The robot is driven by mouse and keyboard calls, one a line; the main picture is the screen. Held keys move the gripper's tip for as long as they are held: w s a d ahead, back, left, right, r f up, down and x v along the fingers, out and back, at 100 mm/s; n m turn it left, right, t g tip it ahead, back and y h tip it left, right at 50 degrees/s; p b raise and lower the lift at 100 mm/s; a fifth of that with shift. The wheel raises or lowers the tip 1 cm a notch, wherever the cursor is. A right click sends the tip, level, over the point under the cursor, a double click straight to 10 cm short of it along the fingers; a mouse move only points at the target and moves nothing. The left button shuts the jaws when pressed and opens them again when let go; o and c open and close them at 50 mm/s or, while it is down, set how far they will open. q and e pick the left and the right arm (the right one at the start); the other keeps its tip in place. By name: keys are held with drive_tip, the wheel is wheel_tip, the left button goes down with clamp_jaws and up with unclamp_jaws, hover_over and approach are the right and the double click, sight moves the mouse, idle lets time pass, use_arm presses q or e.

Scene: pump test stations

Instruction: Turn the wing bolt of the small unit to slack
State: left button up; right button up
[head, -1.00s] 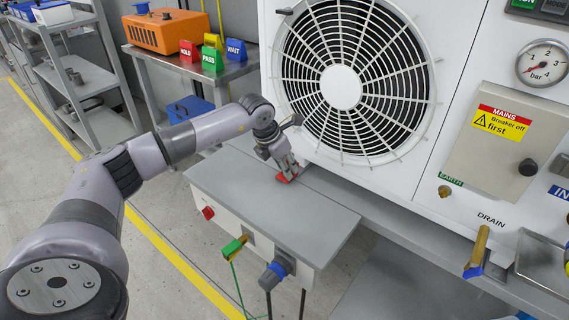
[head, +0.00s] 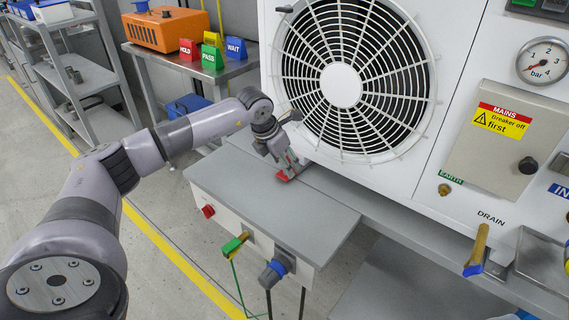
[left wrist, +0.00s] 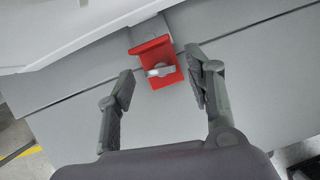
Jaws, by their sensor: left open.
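A red bracket (left wrist: 146,48) stands at the foot of the large white unit in the left wrist view. A small silvery wing bolt (left wrist: 160,71) sits on it, lying roughly crosswise in the picture. My left gripper (left wrist: 160,82) is open, with one finger on each side of the red bracket and apart from it. In the head view my left gripper (head: 285,168) is just above the bracket (head: 285,176) and hides most of it, and the wing bolt cannot be made out there. My right gripper is not in view.
The white unit with its fan grille (head: 341,86) rises right behind the gripper. The grey bench top (head: 270,212) is clear in front. Coloured signs (head: 212,57) stand on a table behind.

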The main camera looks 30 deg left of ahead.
use_arm(q)
drive_tip(key=v, duration=1.1)
drive_tip(key=shift+s, duration=0.1)
